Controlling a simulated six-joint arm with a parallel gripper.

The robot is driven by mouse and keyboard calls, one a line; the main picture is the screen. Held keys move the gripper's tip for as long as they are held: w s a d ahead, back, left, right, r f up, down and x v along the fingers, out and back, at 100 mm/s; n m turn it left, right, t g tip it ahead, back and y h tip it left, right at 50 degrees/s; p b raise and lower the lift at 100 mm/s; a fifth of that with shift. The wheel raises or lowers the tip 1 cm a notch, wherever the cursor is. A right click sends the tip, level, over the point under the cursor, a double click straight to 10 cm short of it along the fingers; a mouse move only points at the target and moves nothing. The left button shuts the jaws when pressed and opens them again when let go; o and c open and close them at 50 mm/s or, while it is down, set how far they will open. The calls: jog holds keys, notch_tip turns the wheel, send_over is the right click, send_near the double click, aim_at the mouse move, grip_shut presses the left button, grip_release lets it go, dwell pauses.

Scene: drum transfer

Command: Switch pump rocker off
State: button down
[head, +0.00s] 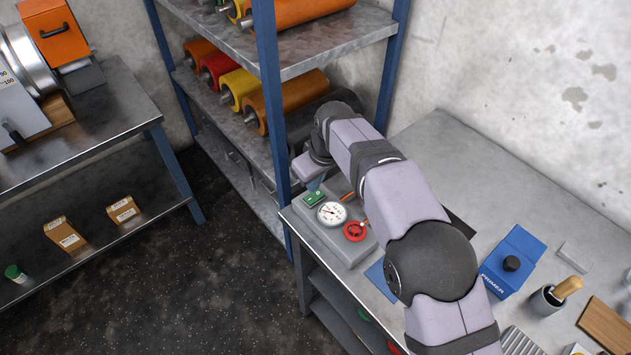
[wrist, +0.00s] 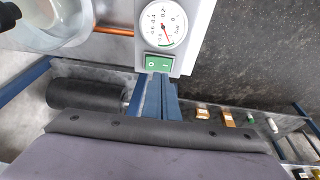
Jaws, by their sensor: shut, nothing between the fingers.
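The pump's green rocker (head: 314,197) sits at the far left corner of a grey pump box (head: 335,246) on the right-hand bench. In the wrist view the rocker (wrist: 158,63) bears two white marks, O and I; I cannot tell which side is pressed. A round white gauge (wrist: 165,22) is beside it. My blue gripper (wrist: 158,79) is shut and empty, its tips right by the rocker's edge; touching or just apart, I cannot tell. In the head view my gripper (head: 316,184) is partly hidden by my wrist.
A red handwheel (head: 355,231) is on the pump box close to my arm. A copper pipe (wrist: 115,31) runs to a clear vessel (wrist: 55,22). A blue shelf post (head: 270,100) stands left of my wrist. A blue primer can (head: 513,262) stands to the right.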

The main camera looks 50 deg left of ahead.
jog(key=shift+b+v, duration=0.75)
jog(key=shift+v, duration=0.15)
jog(key=b+v, duration=0.1)
jog(key=v, duration=0.7)
jog(key=shift+r+b, duration=0.3)
jog(key=shift+b, duration=0.1)
jog(key=shift+w+a+b, duration=0.3)
jog(key=shift+w+b, duration=0.35)
jog(key=shift+b, duration=0.2)
jog(key=shift+r, duration=0.1)
jog(key=p, duration=0.2)
send_over(316, 192)
jog(key=d, duration=0.1)
jog(key=f, duration=1.2)
jog(key=shift+s, duration=0.2)
jog(key=shift+w+f+p, duration=0.1)
jog(key=shift+f+p, duration=0.25)
jog(key=shift+f, duration=0.45)
